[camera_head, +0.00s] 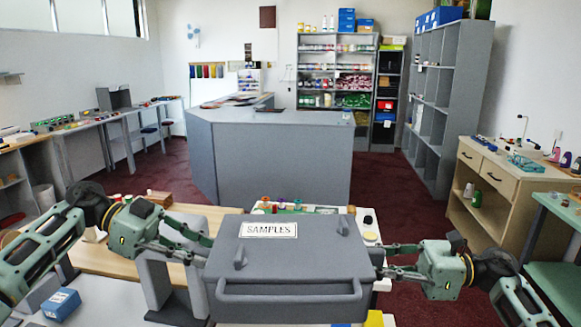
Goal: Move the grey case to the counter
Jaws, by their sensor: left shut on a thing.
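The grey case (300,268), with a white "SAMPLES" label, is in the near middle of the head view, its lid shut and a long handle along its near side. My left gripper (207,250) is shut on the left side of the case. My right gripper (384,261) is at the right side of the case, its fingertips against or very near it; whether they are closed on it I cannot tell. The underside of the case is hidden. The grey-blue counter (280,165) stands farther back, beyond the case, with a few flat items on its top.
A wooden-topped table (115,258) and a surface with small colourful items lie around and behind the case. A blue box (61,304) is at lower left. A drawer cabinet (510,188) stands at right, tall shelves (450,100) behind it. Open red carpet (385,187) lies right of the counter.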

